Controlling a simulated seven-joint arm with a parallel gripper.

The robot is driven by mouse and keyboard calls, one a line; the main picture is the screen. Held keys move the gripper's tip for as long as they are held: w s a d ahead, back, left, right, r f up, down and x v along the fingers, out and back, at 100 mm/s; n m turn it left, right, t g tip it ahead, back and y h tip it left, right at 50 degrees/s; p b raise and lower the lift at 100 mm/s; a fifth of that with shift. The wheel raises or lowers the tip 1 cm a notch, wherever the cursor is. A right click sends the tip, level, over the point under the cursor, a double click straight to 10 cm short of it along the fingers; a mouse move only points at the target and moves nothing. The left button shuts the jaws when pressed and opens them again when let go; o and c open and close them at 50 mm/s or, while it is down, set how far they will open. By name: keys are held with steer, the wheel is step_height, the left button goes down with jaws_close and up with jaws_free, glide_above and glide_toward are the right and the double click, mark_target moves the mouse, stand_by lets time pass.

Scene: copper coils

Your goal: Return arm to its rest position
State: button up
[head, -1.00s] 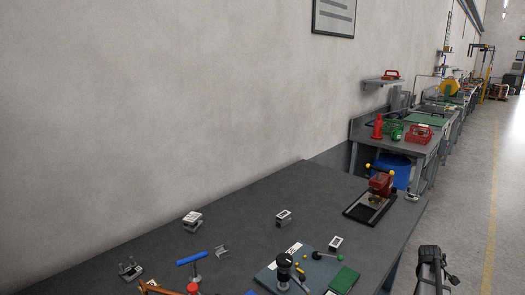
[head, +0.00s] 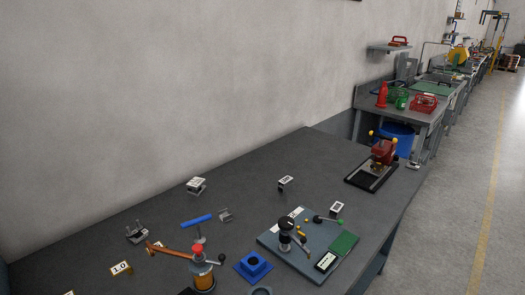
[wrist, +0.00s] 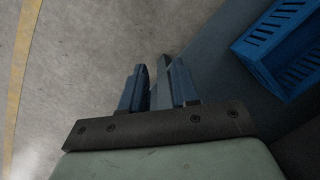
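My gripper (wrist: 157,70) shows in the wrist view, with two dark blue-grey fingers pointing up the picture. Bare concrete floor lies beyond the tips. My gripper is out of the head view now.
In the head view the dark workbench (head: 300,165) carries a red-and-black press (head: 378,160), a blue-grey board (head: 275,238) with a winding tool, and a blue block (head: 253,266). A blue crate (wrist: 285,48) is at the wrist view's upper right. Open floor (head: 480,180) lies right of the bench.

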steer(key=s+a+g, duration=0.1)
steer(key=s+a, duration=0.4)
steer(key=s, duration=0.3)
steer(key=s+a+f+g, duration=0.1)
steer(key=s+a, duration=0.3)
steer(key=s, duration=0.4)
steer(key=s+a+f+g, duration=0.1)
steer(key=s+a+g, duration=0.2)
steer(key=s+a, duration=0.2)
steer(key=s, duration=0.3)
steer(key=shift+a+m, duration=0.35)
steer(key=shift+m, duration=0.05)
